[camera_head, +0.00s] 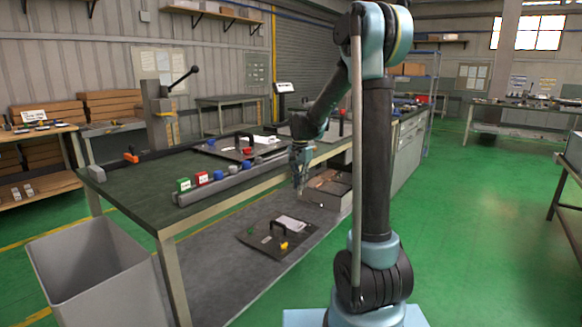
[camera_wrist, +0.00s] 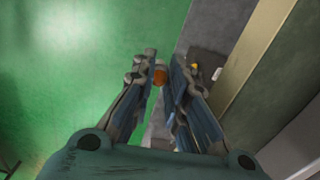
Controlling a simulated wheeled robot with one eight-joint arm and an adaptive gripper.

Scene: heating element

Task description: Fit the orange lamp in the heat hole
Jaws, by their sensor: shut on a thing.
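My gripper (camera_head: 300,187) hangs beside the front edge of the workbench, pointing down. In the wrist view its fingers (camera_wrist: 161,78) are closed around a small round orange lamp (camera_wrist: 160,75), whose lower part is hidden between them. The lamp cannot be made out in the head view. A dark panel (camera_head: 224,151) with a black handle lies on the bench top. A similar panel (camera_head: 262,238) with a handle and a yellow piece lies on the lower shelf. I cannot make out which opening is the heat hole.
Green, red and blue small blocks (camera_head: 202,178) stand along a grey rail near the bench's front edge. The bench top (camera_head: 130,195) is mostly bare at left. A grey bin (camera_head: 95,270) stands at its left end. Green floor (camera_head: 480,240) is open at right.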

